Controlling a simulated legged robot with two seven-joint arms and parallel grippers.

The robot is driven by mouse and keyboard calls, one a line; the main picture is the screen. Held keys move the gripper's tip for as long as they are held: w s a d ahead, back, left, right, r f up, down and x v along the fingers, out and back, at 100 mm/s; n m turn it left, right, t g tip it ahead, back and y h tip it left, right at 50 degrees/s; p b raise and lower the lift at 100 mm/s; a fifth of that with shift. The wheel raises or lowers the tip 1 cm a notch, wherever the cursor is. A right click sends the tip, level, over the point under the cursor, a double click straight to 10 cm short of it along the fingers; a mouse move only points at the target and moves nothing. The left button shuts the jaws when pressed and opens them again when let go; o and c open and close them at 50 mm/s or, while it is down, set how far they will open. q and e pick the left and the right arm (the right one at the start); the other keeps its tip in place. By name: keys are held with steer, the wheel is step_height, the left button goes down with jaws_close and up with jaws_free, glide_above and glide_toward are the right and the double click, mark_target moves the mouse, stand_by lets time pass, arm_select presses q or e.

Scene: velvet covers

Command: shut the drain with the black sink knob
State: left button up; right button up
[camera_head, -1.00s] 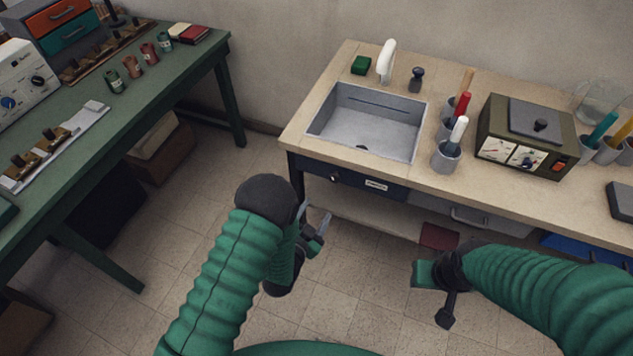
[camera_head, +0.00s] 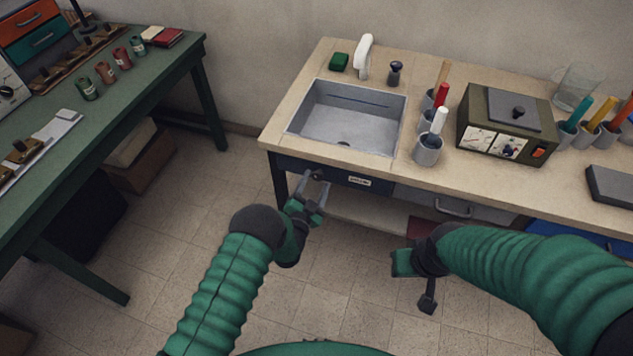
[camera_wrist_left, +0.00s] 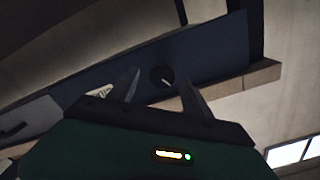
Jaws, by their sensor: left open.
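The black knob (camera_head: 318,176) sits on the dark blue front panel (camera_head: 340,176) under the grey sink (camera_head: 352,118). In the left wrist view the round black knob (camera_wrist_left: 162,77) shows a light pointer mark slanting down to the right. My left gripper (camera_head: 316,187) is open in front of the panel. In the wrist view its fingers stand either side of the knob; I cannot tell whether they reach around it. The dark drain (camera_head: 343,143) shows at the basin's front, partly hidden by the rim. My right gripper (camera_head: 418,278) hangs low, away from the sink; its jaws are unclear.
A white faucet (camera_head: 363,57), green sponge (camera_head: 339,62) and dark-topped fitting (camera_head: 395,73) stand behind the basin. Cups of tools and an olive box (camera_head: 507,124) are to the right. A green table (camera_head: 110,105) is at the left. The floor between is clear.

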arm_select(q)
steer(key=shift+w, duration=0.6)
steer(key=shift+d, duration=0.1)
steer(key=c, duration=0.6)
jaws_close()
